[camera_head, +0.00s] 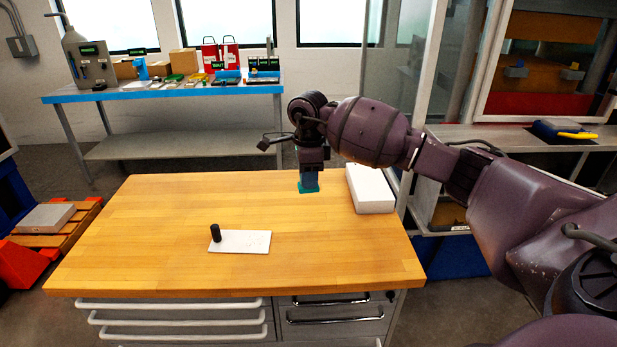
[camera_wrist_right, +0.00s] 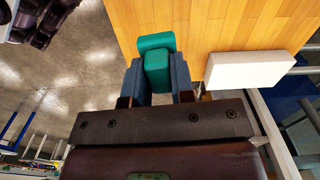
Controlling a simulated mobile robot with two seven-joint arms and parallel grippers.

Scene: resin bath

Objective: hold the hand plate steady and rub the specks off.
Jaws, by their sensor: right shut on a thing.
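The hand plate (camera_head: 246,242) is a flat white plate lying on the wooden table, near its front edge. A black upright handle (camera_head: 215,233) stands at its left end. Faint small marks show on its right part. My right gripper (camera_head: 309,184) is above the table, behind and to the right of the plate and apart from it. It is shut on a teal block (camera_wrist_right: 155,62), which shows between the fingers in the right wrist view; its lower edge also shows in the head view. My left gripper is in neither view.
A white box (camera_head: 370,189) lies at the table's right edge, right of my right gripper, and shows in the right wrist view (camera_wrist_right: 258,70). The wooden table top (camera_head: 150,215) is otherwise clear. A blue-edged bench (camera_head: 160,93) with equipment stands behind.

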